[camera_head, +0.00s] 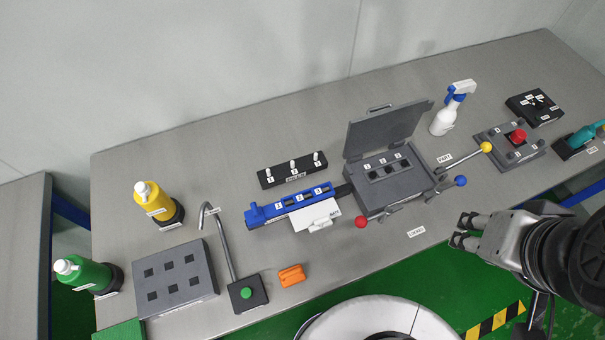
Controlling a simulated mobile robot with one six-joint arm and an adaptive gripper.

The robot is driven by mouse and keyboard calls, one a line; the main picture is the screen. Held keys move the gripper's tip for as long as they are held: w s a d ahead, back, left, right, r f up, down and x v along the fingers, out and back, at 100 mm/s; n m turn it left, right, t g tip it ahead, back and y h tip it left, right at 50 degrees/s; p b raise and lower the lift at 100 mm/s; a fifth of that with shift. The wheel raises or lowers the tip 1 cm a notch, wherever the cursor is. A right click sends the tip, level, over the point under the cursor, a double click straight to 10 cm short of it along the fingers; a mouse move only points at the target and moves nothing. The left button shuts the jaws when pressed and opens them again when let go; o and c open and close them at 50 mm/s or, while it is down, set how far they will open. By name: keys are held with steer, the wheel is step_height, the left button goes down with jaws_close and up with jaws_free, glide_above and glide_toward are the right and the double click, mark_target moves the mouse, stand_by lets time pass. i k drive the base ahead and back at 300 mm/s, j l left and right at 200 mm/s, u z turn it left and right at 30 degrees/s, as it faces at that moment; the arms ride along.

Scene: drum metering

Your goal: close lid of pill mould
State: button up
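The pill mould (403,187) is a dark grey box on the table, right of centre, with a row of square cavities marked with small labels on its top. Its lid (385,131) stands raised and tilted back at the rear edge, with a handle (379,107) at its top edge. Levers with a red ball (361,222), a blue ball (460,181) and a yellow ball (486,147) are around the mould's front and right side. My gripper (463,231) is to the right and in front of the mould, near the table's front edge, apart from it. Its fingers look separated and empty.
A blue slide unit (290,205) adjoins the mould's left side. A white spray bottle (447,112) stands behind right, close to the lid. An orange block (291,276) lies near the front edge. Clear table lies behind the lid.

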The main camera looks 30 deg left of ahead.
mark_target(369, 131)
steer(key=u, duration=1.5)
steer(key=z, duration=0.75)
steer(key=l+z, duration=0.15)
steer(key=l, duration=0.15)
steer(key=i+l+z, duration=0.1)
steer(key=l, duration=0.2)
